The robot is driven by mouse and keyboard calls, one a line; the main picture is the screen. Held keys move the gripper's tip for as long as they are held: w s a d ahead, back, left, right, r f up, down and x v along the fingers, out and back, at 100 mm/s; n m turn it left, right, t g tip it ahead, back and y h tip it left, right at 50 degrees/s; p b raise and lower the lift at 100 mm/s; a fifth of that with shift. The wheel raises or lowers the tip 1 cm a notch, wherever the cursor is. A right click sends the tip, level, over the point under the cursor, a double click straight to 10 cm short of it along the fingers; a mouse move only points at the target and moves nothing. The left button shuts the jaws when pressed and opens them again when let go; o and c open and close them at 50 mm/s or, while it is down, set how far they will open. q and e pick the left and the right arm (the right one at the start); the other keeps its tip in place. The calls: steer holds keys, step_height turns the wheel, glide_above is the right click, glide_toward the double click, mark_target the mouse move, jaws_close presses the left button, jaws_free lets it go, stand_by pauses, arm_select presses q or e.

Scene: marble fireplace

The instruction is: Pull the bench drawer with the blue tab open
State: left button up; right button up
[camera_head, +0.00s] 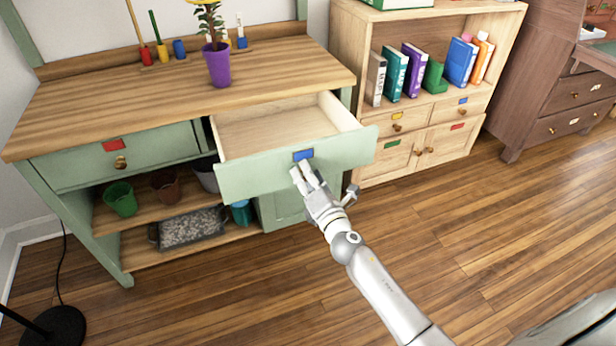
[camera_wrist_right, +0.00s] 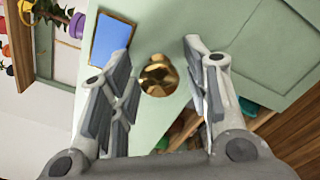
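The bench drawer (camera_head: 345,152) with the blue tab (camera_head: 303,155) stands well out from the green bench, and its pale wooden inside shows empty. My right gripper (camera_head: 302,172) is at the drawer front, just below the tab. In the right wrist view, the blue tab (camera_wrist_right: 111,40) is on the green front beside a round brass knob (camera_wrist_right: 158,76). The fingers of my right gripper (camera_wrist_right: 156,62) are spread on either side of the knob, with visible gaps to it. The knob is hidden behind the gripper in the head view. My left gripper is not in view.
Another drawer (camera_head: 75,165) with a red tab (camera_head: 113,144) is shut at the left. A purple plant pot (camera_head: 217,66) stands on the benchtop (camera_head: 130,85). A bookshelf (camera_head: 345,50) stands right of the bench. The wooden floor (camera_head: 480,220) at the right is clear.

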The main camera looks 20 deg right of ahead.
steer(key=s, duration=1.2)
stand_by(0.6)
